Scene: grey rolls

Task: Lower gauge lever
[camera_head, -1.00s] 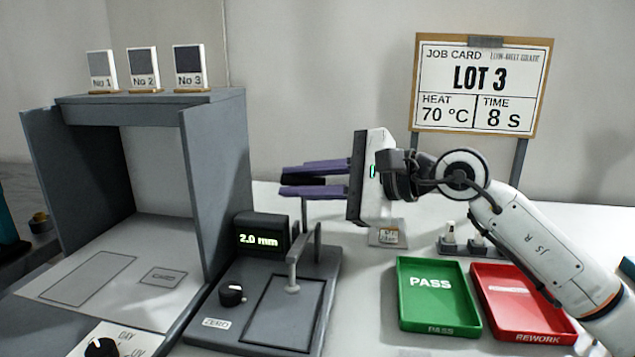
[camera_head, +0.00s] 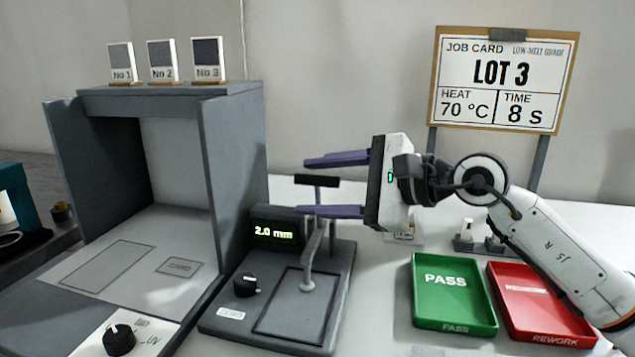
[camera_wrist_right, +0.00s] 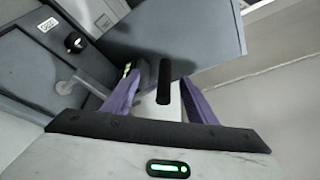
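The gauge (camera_head: 225,318) is a grey block with a display (camera_head: 274,233) reading 2.0 mm, a knob and an outlined plate area. Its lever handle (camera_head: 317,180) is a black bar on an upright grey stem behind the display. A foot (camera_head: 308,285) on an arm reaches over the plate area. My right gripper (camera_head: 303,187) comes in from the right with its purple fingers spread, one above and one below the handle in the head view. The right wrist view shows the black handle (camera_wrist_right: 164,82) between the fingers, with gaps on both sides. My left gripper is not in view.
A grey booth (camera_head: 235,150) stands left of the gauge, with numbered sample cards on top. A green PASS tray (camera_head: 455,325) and a red REWORK tray (camera_head: 545,340) lie to the right. A job card board (camera_head: 505,80) stands behind, reading LOT 3, 70 °C, 8 s.

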